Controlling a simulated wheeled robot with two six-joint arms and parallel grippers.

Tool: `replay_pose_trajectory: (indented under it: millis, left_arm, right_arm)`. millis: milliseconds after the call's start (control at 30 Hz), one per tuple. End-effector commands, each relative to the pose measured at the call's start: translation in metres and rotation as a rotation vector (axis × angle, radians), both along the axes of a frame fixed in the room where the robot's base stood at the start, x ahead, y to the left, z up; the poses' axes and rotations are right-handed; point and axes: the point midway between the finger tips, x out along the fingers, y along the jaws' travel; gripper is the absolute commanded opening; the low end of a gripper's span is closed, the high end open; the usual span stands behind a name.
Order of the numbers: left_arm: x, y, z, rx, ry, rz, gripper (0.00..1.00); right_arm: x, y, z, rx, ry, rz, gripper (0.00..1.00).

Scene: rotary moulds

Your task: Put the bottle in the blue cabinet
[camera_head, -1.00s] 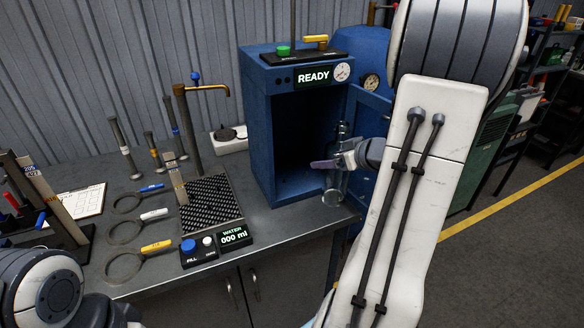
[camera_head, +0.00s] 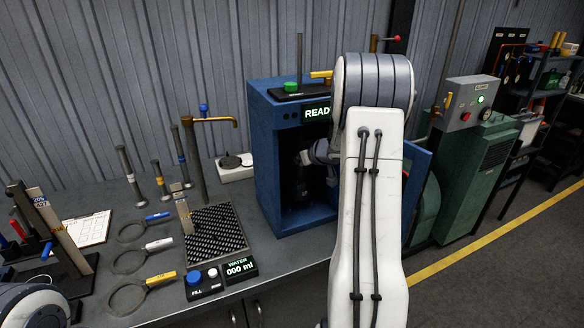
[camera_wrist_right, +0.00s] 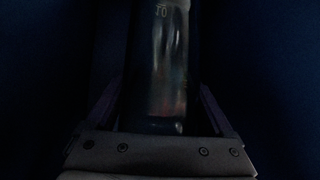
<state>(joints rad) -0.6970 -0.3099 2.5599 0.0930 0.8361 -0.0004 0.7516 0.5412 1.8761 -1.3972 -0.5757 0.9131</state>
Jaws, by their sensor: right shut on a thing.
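The blue cabinet (camera_head: 267,155) stands on the bench with its front open and a lit sign on top, partly covered by my right arm. Its blue door (camera_head: 418,163) is swung open to the right. My right gripper (camera_wrist_right: 163,105) is shut on the clear bottle (camera_wrist_right: 168,60), which is upright between the fingers in the right wrist view. In the head view the gripper reaches into the dark cabinet opening, and the bottle is only a dim shape there. Whether the bottle touches the cabinet floor cannot be told. My left gripper is out of view.
Left of the cabinet are a brass tap (camera_head: 205,150), a black grate (camera_head: 216,232) and a water control box (camera_head: 207,280). Several ring-shaped tools lie on the bench. A green machine (camera_head: 470,170) stands to the right.

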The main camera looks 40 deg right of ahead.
Motion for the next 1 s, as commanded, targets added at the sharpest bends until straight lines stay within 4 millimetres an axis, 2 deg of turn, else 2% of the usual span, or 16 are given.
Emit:
replay_pose_trajectory:
  millis: [67, 200, 300, 733, 767, 800, 1000]
  left_arm:
    - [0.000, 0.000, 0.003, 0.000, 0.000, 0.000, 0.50]
    - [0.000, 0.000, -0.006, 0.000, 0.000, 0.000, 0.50]
    - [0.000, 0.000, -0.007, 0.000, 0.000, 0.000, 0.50]
    - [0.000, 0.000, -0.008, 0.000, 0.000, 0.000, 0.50]
    - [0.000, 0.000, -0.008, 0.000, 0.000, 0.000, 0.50]
    - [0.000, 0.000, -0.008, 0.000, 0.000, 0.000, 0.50]
    - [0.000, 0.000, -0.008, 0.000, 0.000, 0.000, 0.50]
  right_arm:
    - [0.010, 0.001, 0.003, -0.002, -0.004, 0.005, 0.00]
    - [0.010, 0.002, -0.023, 0.002, -0.001, 0.002, 0.00]
    - [0.011, 0.002, -0.032, 0.001, -0.003, 0.003, 0.00]
    - [0.011, 0.002, -0.037, -0.001, -0.003, 0.004, 0.00]
    - [0.010, 0.002, -0.039, 0.000, 0.000, 0.004, 0.94]
    - [0.010, 0.002, -0.038, 0.000, 0.000, 0.004, 1.00]
    - [0.010, 0.002, -0.038, -0.001, 0.000, 0.004, 1.00]
